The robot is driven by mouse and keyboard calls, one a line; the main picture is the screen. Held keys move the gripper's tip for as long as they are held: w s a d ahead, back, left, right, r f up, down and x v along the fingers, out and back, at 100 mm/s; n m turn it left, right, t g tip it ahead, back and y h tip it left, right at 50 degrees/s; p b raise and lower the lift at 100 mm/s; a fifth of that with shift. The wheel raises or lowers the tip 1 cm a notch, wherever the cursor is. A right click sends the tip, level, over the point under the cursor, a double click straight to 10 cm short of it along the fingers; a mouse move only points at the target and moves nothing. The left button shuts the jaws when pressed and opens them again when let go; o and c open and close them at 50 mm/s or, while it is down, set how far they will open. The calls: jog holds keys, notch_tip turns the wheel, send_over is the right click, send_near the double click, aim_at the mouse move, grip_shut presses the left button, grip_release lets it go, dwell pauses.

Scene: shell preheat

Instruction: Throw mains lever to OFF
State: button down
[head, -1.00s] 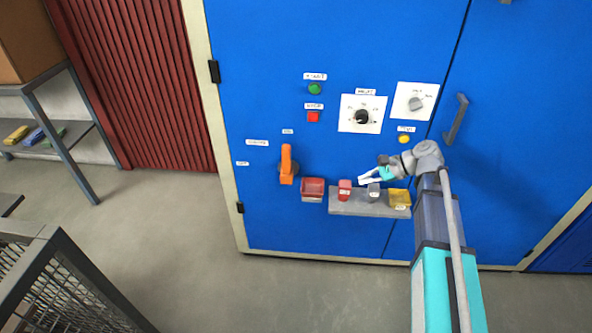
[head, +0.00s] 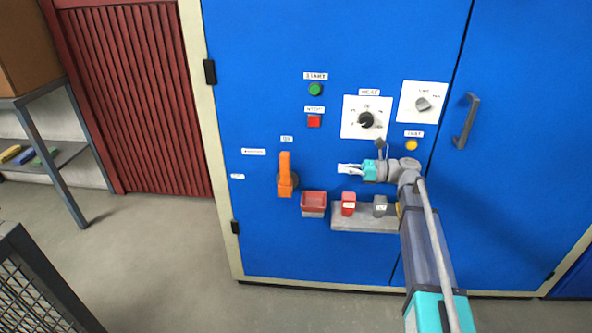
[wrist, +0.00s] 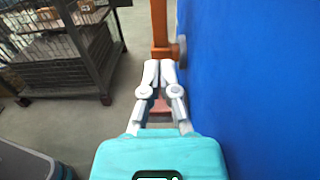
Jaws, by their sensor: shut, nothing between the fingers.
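The orange mains lever (head: 285,172) is on the blue cabinet face, left of centre, with its handle pointing up toward a small ON label (head: 287,139). It also shows in the wrist view (wrist: 160,25), ahead of the fingertips. My gripper (head: 342,168) is in front of the cabinet, to the right of the lever and apart from it. Its white fingers point left toward the lever. In the wrist view the fingertips (wrist: 158,66) are together with nothing between them. The OFF label (head: 238,176) sits to the lever's lower left.
A red bin (head: 313,200) hangs below and right of the lever. A grey shelf (head: 362,223) holds a red block (head: 348,204) and a grey block (head: 380,206). Dials and buttons sit above. A wire cage (wrist: 70,50) stands on the floor beyond.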

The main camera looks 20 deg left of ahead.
jog(key=shift+a, duration=0.15)
send_near(285, 175)
jog(key=a, duration=0.2)
jog(key=a+r, duration=0.1)
jog(key=a, duration=0.1)
jog(key=a+r, duration=0.1)
jog(key=a, duration=0.1)
jog(key=shift+a+r, duration=0.25)
jog(key=shift+a, duration=0.15)
dwell(0.3)
